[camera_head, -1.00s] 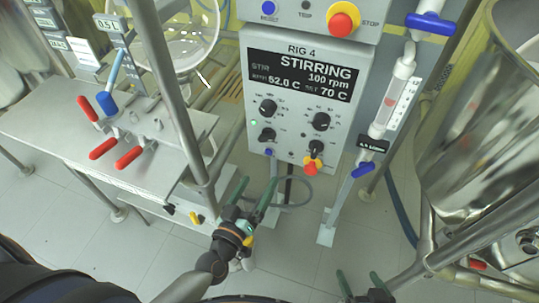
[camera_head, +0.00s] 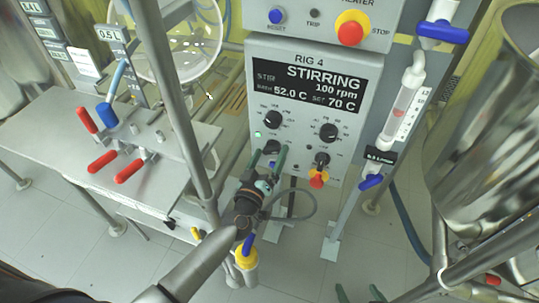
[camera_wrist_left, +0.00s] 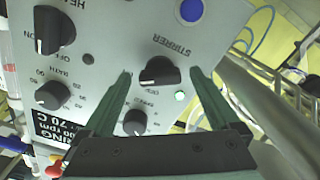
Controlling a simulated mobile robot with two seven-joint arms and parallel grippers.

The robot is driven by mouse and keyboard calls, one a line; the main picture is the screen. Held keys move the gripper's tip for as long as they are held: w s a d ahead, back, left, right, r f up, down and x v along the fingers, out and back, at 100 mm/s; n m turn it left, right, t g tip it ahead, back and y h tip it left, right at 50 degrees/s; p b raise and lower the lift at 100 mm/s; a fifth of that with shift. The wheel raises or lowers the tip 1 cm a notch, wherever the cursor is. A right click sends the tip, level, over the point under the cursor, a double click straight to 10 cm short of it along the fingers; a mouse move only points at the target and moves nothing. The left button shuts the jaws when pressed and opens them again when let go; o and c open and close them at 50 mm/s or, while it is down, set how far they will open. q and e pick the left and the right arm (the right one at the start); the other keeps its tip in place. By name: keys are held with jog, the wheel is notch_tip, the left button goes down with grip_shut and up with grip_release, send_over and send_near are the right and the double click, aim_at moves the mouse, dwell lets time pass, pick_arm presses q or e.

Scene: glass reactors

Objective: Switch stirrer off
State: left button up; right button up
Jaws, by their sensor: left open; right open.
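The rig's control panel (camera_head: 300,165) has a display reading "STIRRING 100 rpm", with a lit green lamp (camera_head: 258,134). The black stirrer knob (camera_head: 271,146) is at its lower left, partly behind my left gripper (camera_head: 263,155). In the left wrist view the panel appears upside down. There the stirrer knob (camera_wrist_left: 158,71) lies between the two green fingertips of my open left gripper (camera_wrist_left: 160,74). Whether they touch it I cannot tell. The green lamp (camera_wrist_left: 180,96) shows beside the knob. My right gripper (camera_head: 358,293) is open and empty at the bottom edge, mostly cut off.
Close by are the speed knob (camera_wrist_left: 135,122), the heater knob (camera_wrist_left: 55,30) and a blue button (camera_wrist_left: 190,10). A red stop button (camera_head: 351,30) is above the display. A metal post (camera_head: 180,100) stands left of the panel, and a steel vessel (camera_head: 480,140) at the right.

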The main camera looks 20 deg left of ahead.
pick_arm(q)
jog(key=shift+w, duration=0.2)
jog(key=c, duration=1.4)
